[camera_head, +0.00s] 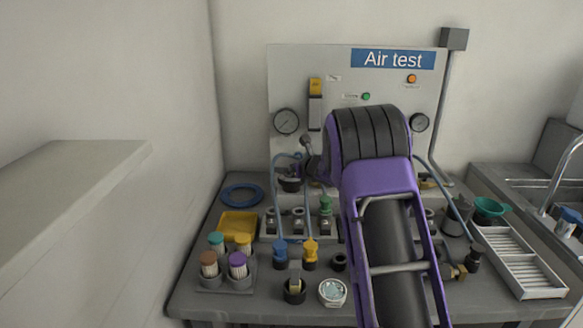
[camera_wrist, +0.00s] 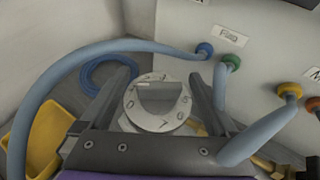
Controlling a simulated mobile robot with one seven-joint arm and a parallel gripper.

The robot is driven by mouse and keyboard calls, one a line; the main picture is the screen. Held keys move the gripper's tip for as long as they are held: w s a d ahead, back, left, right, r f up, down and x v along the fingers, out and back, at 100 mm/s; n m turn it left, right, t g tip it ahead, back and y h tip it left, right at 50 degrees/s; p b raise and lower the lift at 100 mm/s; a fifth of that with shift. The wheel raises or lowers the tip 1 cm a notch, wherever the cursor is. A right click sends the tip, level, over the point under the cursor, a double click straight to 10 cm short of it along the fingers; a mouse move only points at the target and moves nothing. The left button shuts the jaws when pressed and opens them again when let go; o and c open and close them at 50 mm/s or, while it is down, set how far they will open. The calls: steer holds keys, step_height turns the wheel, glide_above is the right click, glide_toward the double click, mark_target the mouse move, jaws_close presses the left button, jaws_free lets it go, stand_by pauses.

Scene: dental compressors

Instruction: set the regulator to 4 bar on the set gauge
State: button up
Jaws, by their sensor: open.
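A round grey regulator knob (camera_wrist: 158,112) with a raised grip bar and dark markings shows in the wrist view. My gripper (camera_wrist: 160,82) is open, with one finger on each side of the knob. Whether the fingers touch it I cannot tell. In the head view my purple and black arm hides most of this spot. A left gauge (camera_head: 286,121) and a right gauge (camera_head: 419,122) sit on the grey "Air test" panel (camera_head: 300,75). Their readings are too small to make out, and I cannot tell which is the set gauge.
Blue hoses (camera_wrist: 105,47) run close around my gripper to coloured ports on the panel. A yellow tray (camera_head: 238,223), a blue ring (camera_head: 241,194) and coloured-top containers (camera_head: 238,263) stand at the left of the bench. A white slotted tray (camera_head: 515,262) lies at the right.

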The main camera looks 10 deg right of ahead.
steer(key=c, duration=1.4)
steer(key=shift+a+m+h, duration=0.1)
steer(key=shift+m+h, duration=0.3)
steer(key=shift+h, duration=0.1)
steer(key=m+h, duration=0.3)
steer(key=h, duration=0.1)
steer(key=shift+a+t, duration=0.15)
steer(key=shift+t, duration=0.25)
steer(key=m+g+h, duration=0.1)
steer(key=m+h, duration=0.4)
steer(key=shift+r, duration=0.1)
steer(key=m+g+h+p, duration=0.2)
steer(key=m+h, duration=0.1)
steer(key=shift+w+r+m+g+h+p, duration=0.1)
steer(key=shift+r+m+g+h+p, duration=0.05)
steer(key=shift+m+g+h+p, duration=0.2)
steer(key=shift+d+m+g+h+p, duration=0.2)
steer(key=shift+m+g+h+p, duration=0.85)
steer(key=shift+m+g+p, duration=0.45)
steer(key=shift+f+m+g, duration=0.25)
steer(key=shift+f+g, duration=0.05)
steer(key=shift+g, duration=0.05)
